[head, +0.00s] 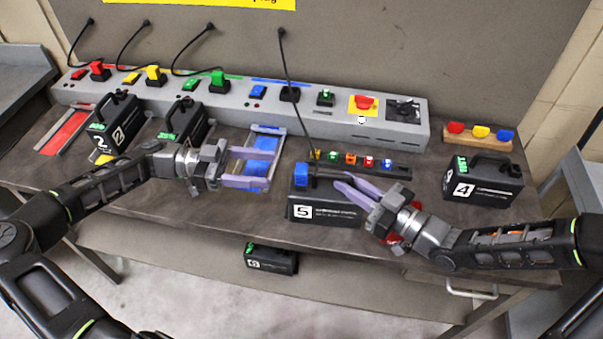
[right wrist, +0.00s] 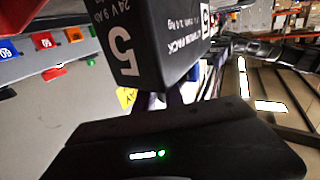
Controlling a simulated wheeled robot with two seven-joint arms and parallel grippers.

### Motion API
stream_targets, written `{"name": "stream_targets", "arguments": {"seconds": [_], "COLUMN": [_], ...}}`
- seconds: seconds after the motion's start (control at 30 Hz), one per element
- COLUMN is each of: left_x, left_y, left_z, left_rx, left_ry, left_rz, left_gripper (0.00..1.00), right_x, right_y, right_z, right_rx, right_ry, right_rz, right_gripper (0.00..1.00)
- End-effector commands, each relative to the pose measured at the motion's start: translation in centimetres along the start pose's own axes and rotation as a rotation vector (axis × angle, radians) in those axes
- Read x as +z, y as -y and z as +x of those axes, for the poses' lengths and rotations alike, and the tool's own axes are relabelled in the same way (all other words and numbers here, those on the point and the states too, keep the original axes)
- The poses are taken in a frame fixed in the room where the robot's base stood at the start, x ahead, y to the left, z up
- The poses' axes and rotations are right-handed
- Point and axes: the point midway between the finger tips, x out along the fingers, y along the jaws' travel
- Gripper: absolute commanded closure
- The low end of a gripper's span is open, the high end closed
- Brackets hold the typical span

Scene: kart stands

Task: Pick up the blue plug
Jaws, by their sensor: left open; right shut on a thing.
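The blue plug (head: 301,174) sits at the left end of the top of a black battery pack marked 5 (head: 325,213). A black cable runs down to it from the back wall. My right gripper (head: 345,181) is shut on the handle of pack 5, to the right of the plug. In the right wrist view pack 5 (right wrist: 140,45) fills the upper middle, and the plug cannot be made out. My left gripper (head: 272,163) is open and empty over a blue-floored bay (head: 265,142), left of the plug, its fingers spread apart.
A grey panel (head: 400,130) along the back holds red, yellow and green plugs, coloured switches and a red button. Behind pack 5 is a strip of small coloured blocks (head: 380,161). Pack 2 (head: 118,120) stands left, pack 4 (head: 483,182) right. Another pack (head: 270,258) is below the table.

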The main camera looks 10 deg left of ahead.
Motion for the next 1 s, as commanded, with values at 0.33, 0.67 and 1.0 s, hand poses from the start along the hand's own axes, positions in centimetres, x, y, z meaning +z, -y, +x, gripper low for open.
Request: {"name": "stream_targets", "arguments": {"seconds": [0.33, 0.67, 1.0], "left_x": [0.0, 0.1, 0.1], "left_y": [-0.1, 0.0, 0.0], "left_z": [3.7, 6.8, 7.4], "left_rx": [0.005, 0.000, 0.002], "left_ry": [0.000, 0.001, 0.001], "left_rz": [-0.002, -0.003, -0.003], "left_gripper": [0.44, 0.44, 0.44], "right_x": [0.0, 0.0, 0.0], "right_y": [0.0, 0.0, 0.0], "right_z": [0.0, 0.0, 0.0], "right_rx": [-0.001, -0.001, -0.001], "right_ry": [-0.001, -0.001, -0.001], "right_rz": [0.000, 0.000, 0.000], "right_gripper": [1.00, 1.00, 1.00]}}
